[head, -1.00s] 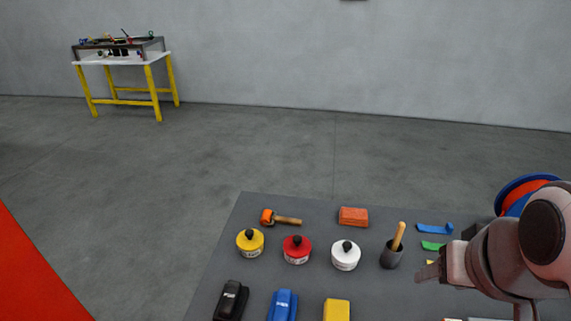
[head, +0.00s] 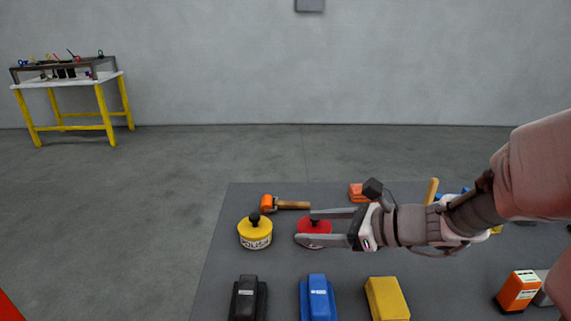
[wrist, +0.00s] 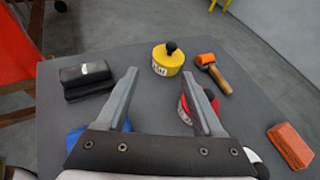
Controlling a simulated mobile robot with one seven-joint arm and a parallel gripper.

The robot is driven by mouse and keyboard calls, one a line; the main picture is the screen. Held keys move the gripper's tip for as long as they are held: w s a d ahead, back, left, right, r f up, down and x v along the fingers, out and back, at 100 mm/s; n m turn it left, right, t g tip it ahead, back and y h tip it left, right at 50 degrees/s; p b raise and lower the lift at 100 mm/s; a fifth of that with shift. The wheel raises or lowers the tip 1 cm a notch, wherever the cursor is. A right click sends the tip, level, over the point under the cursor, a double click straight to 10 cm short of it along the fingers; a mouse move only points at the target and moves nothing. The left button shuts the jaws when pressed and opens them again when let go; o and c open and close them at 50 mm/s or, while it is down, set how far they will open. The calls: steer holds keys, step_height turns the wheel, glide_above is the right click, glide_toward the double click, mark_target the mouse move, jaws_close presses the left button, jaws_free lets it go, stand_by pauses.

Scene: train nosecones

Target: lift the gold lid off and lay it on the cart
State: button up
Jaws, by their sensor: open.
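The yellow-gold tin (head: 255,236), marked as polish, stands upright on the grey cart top (head: 222,262), its lid (head: 254,222) on with a black knob. It also shows in the wrist view (wrist: 168,64), ahead of the fingertips. My gripper (head: 306,227) is open and empty, with its fingers pointing left toward this tin and apart from it. In the wrist view my gripper (wrist: 160,74) has the tin just beyond the gap between its fingers. The red tin (head: 314,228) is partly hidden by the fingers.
An orange-headed mallet (head: 290,205) lies behind the tins, with an orange block (head: 361,192) to its right. Black (head: 248,298), blue (head: 317,297) and yellow (head: 387,298) blocks line the front. Bare cart top lies left of the gold tin.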

steer(key=w+f+m+t, duration=0.1)
steer(key=w+f+m, duration=0.1)
steer(key=b, duration=0.3)
glide_toward(259, 219)
steer(key=x, duration=0.5)
steer(key=shift+w+f, duration=0.2)
steer(key=shift+f, duration=0.1)
steer(key=shift+b+x, duration=0.95)
steer(key=shift+x, duration=2.1)
steer(key=shift+s+a+r, duration=0.1)
steer(key=shift+r, duration=0.15)
jaws_close()
